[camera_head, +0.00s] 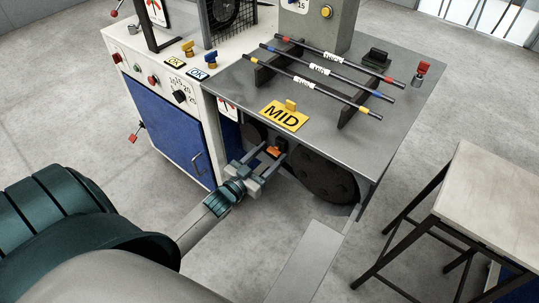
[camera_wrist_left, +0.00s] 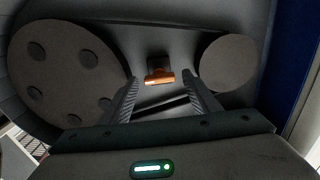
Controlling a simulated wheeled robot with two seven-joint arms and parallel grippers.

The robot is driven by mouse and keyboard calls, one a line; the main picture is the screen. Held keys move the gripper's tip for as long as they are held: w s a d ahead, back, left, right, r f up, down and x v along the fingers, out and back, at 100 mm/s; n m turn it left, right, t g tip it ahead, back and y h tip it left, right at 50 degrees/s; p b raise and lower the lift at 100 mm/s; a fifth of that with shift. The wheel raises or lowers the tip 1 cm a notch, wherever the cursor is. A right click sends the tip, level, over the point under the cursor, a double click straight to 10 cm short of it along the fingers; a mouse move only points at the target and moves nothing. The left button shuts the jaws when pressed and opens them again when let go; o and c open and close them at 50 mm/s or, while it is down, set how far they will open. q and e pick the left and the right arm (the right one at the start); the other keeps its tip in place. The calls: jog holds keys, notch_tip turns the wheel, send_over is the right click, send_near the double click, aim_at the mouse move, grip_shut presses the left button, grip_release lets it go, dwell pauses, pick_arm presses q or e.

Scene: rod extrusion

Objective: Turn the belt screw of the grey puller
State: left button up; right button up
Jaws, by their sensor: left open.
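The belt screw (camera_wrist_left: 160,77), an orange bar on a dark block, sits between two dark pulley wheels in the left wrist view. It also shows as a small orange piece in the head view (camera_head: 272,150), under the tabletop of the grey puller (camera_head: 232,84). My left gripper (camera_head: 275,153) is open in front of it. In the left wrist view its fingers (camera_wrist_left: 160,80) stand one on each side of the orange bar, with a gap on both sides. My right gripper is not in view.
A large wheel (camera_head: 325,176) and the tabletop's front edge lie close to my left gripper. A yellow MID sign (camera_head: 284,116) and several rods on a rack (camera_head: 312,68) are on top. A white and blue cabinet (camera_head: 172,125) stands left, a table (camera_head: 495,195) right.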

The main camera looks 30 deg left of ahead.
pick_arm(q)
jog(key=c, duration=1.1)
jog(key=shift+o, duration=0.2)
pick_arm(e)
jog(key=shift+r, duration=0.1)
pick_arm(q)
jog(key=shift+m+p, duration=0.75)
jog(key=shift+m, duration=0.75)
jog(key=shift+d+m+p, duration=0.1)
jog(key=shift+m+p, duration=0.2)
jog(key=shift+m, duration=1.1)
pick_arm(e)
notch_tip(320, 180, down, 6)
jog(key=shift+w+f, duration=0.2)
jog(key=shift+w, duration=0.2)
pick_arm(q)
jog(key=shift+f, duration=0.1)
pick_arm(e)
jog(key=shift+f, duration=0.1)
pick_arm(q)
jog(key=o, duration=1.1)
jog(key=shift+c, duration=0.2)
